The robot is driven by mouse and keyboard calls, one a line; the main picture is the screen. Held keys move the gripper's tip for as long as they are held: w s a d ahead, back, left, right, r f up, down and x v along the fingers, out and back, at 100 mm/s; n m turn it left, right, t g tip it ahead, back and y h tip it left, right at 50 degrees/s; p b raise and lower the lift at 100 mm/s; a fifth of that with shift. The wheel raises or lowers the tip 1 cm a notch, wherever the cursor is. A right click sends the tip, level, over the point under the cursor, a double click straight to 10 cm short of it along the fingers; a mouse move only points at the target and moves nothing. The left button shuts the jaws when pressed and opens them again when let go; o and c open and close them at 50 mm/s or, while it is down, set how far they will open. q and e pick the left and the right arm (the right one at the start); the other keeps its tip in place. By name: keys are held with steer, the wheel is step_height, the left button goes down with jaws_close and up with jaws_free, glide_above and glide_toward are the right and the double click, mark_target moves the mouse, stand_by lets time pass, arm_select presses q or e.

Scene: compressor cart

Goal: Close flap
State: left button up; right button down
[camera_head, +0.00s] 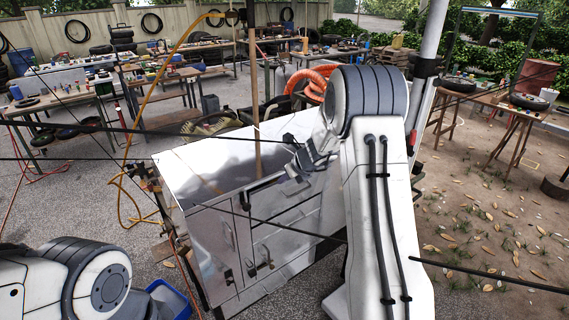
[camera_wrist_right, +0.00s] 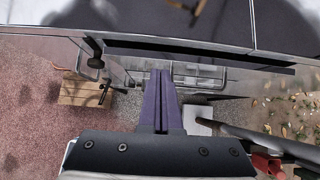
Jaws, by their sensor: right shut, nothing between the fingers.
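The compressor cart is a shiny metal cabinet (camera_head: 205,165) in the middle of the head view, with a mirror-like top. Its front has a door panel (camera_head: 208,240) with a handle at the left and drawer fronts (camera_head: 290,235) at the right. I cannot tell for sure which panel is the flap. A dark bar (camera_wrist_right: 200,57) runs along the top front edge in the right wrist view. My right gripper (camera_head: 307,160) is over the cart's front edge, empty, its fingers (camera_wrist_right: 161,80) together, pointing at the bar. Contact is unclear. My left gripper is out of view.
A wooden pole (camera_head: 255,90) rises behind the cart top. An orange hose (camera_head: 312,80) lies behind it. A yellow hose (camera_head: 147,115) hangs at the left. A blue crate (camera_head: 170,298) stands at lower left. Cluttered workbenches (camera_head: 170,75) are farther back. Leafy ground (camera_head: 490,230) at the right is clear.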

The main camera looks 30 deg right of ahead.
step_height(320, 180, up, 4)
steer(key=r+p, duration=0.1)
steer(key=s+d+f+t+b, duration=0.2)
steer(key=s+f+t+b, duration=0.15)
steer(key=s+b, duration=0.7)
glide_toward(276, 188)
step_height(276, 188, down, 3)
steer(key=shift+g, duration=0.45)
steer(key=w+p, duration=0.2)
steer(key=w, duration=0.1)
steer(key=w+p, duration=0.1)
steer(key=shift+w+a+r, duration=0.2)
steer(key=shift+a+r, duration=0.1)
steer(key=shift+a, duration=0.05)
steer(key=shift+w+f, duration=0.1)
steer(key=shift+w, duration=0.15)
